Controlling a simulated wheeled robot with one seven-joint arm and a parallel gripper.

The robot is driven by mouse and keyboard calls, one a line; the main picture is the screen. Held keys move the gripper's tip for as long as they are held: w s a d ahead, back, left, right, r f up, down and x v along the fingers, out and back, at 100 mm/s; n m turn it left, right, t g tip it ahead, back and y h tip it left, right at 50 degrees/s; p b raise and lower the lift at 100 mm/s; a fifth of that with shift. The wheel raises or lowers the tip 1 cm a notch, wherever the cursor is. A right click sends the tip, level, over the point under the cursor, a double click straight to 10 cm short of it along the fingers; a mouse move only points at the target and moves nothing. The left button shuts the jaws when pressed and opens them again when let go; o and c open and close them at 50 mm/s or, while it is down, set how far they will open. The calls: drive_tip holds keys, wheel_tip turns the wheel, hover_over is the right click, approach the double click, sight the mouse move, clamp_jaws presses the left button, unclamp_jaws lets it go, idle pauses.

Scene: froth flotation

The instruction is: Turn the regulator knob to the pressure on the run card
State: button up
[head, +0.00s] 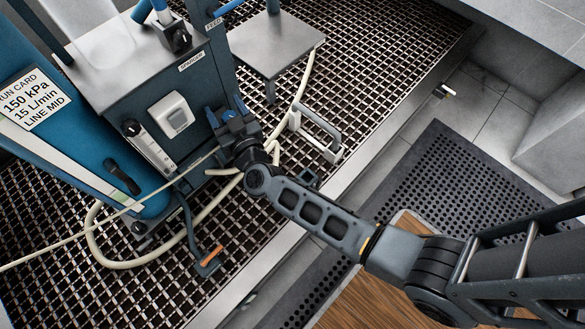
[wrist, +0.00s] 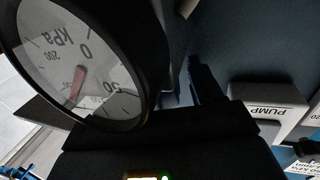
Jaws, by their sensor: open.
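The run card (head: 34,99) on the blue column at the left of the head view reads 150 kPa, 15 L/min, LINE MID. My gripper (head: 229,112) is open at the right side of the blue cabinet. In the wrist view a round white kPa gauge (wrist: 105,106) with a black rim shows close up and turned over. Its red needle (wrist: 77,86) is visible, but I cannot read its value surely. The regulator knob is not clearly seen; my gripper and wrist cover that area. I cannot tell whether my fingers are around it.
The blue cabinet (head: 204,83) carries a white switch box (head: 171,114) and a flowmeter tube (head: 150,150). A PUMP label (wrist: 266,111) shows in the wrist view. Cream hoses (head: 92,240) loop over the grating. An orange-handled valve (head: 209,257) lies low in front. A grey handle (head: 318,128) stands right.

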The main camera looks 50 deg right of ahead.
drive_tip(key=shift+f+n+t+y+b, duration=0.2)
drive_tip(key=shift+n+y+b, duration=0.35)
drive_tip(key=shift+b, duration=0.8)
drive_tip(key=shift+f+n+t+y+b, duration=0.15)
drive_tip(key=shift+n+y+b, duration=0.2)
drive_tip(key=shift+y+b, duration=0.7)
